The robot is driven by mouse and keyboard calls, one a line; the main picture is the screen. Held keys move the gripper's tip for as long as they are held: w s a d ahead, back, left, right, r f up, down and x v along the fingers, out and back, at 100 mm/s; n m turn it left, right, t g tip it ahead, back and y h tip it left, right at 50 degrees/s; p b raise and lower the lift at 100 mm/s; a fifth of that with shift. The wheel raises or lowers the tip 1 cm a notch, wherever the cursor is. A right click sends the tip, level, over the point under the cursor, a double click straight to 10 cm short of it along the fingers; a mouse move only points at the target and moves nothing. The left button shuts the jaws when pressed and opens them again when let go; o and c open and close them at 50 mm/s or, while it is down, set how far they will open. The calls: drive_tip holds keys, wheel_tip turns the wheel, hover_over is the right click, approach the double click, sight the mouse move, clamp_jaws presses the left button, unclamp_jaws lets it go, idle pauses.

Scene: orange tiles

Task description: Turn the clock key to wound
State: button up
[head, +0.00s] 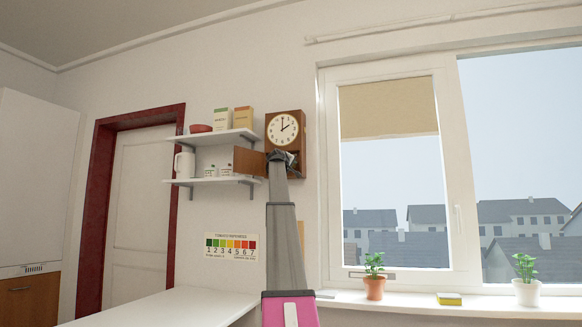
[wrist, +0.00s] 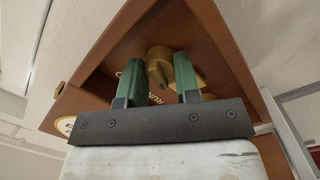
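The wall clock (head: 285,130) is a brown wooden case with a white round dial. Its small brown door (head: 249,162) stands open to the left. My gripper (head: 283,155) is at the lower compartment of the clock. In the wrist view, the two green fingers of my gripper (wrist: 159,75) are apart inside the wooden compartment. A brass key (wrist: 159,66) shows between them; I cannot tell whether either finger touches it. The gripper hides the key in the head view.
Two white shelves (head: 213,181) with boxes and a jug are left of the clock. A window (head: 390,180) is on the right, with potted plants (head: 374,285) on its sill. A white counter (head: 170,307) is below. Another brass part (wrist: 208,97) sits beside the right finger.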

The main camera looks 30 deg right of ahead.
drive_tip(key=shift+m, duration=0.8)
drive_tip(key=o, duration=0.7)
drive_tip(key=shift+c, duration=0.2)
drive_tip(key=v, duration=1.1)
drive_tip(key=shift+r, duration=0.15)
